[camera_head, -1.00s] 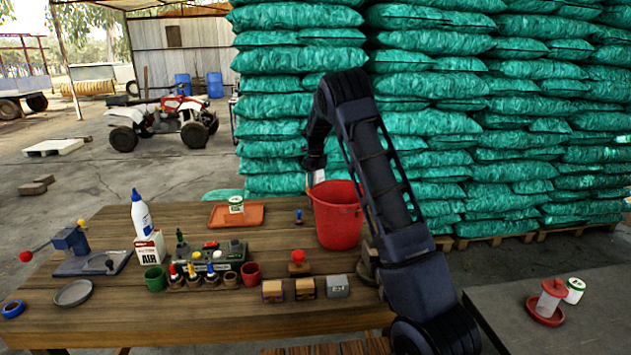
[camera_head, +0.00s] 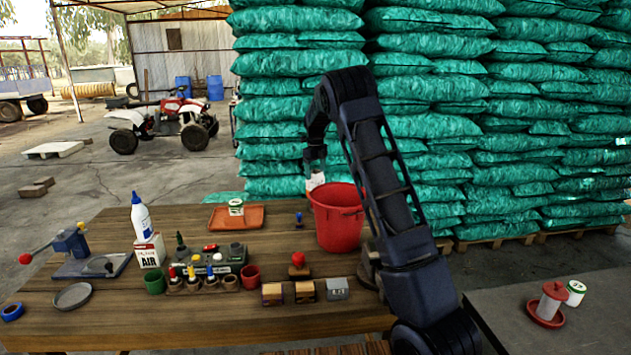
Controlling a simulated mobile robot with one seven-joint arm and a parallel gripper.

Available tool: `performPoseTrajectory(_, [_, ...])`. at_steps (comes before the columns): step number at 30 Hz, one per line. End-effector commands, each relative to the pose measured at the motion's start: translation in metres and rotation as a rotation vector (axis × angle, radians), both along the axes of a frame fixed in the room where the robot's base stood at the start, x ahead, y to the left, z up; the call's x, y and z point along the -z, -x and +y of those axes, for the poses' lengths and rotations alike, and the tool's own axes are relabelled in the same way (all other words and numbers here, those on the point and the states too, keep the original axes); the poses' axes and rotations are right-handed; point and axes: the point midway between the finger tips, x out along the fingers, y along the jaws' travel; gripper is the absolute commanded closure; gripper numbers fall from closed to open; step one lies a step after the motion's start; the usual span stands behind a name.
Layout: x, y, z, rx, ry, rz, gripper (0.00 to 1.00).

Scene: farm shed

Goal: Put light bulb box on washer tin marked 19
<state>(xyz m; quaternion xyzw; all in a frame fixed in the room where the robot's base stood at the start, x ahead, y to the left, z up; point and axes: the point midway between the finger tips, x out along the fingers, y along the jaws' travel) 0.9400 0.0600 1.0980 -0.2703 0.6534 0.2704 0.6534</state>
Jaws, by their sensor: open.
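My gripper (camera_head: 315,168) points down at the far left rim of a red bucket (camera_head: 336,228). A small white shape shows at its tips; I cannot tell whether it is the light bulb box or part of the gripper. One white and green tin (camera_head: 236,207) stands on an orange tray (camera_head: 223,217) at the back of the wooden table. Another white and green tin (camera_head: 575,293) stands on the right table. Their numbers are too small to read, so I cannot tell which is marked 19. I see no box that I can clearly name as the light bulb box.
The wooden table (camera_head: 210,322) also holds a white box marked AIR (camera_head: 150,251), a glue bottle (camera_head: 141,217), small pots, a red-knobbed stamp (camera_head: 298,264) and three small blocks (camera_head: 304,291). A red feeder (camera_head: 549,304) stands on the right table. Green sacks are stacked behind.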

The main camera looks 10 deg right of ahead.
Motion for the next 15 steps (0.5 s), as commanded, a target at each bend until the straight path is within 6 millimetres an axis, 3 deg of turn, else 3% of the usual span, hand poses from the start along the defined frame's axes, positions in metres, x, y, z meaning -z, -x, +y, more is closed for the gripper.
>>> performPoseTrajectory(6, [-0.04, 0.0, 0.0, 0.0, 0.0, -0.001, 0.22])
performPoseTrajectory(15, [-0.066, 0.002, -0.002, -0.008, -0.002, -0.002, 0.22])
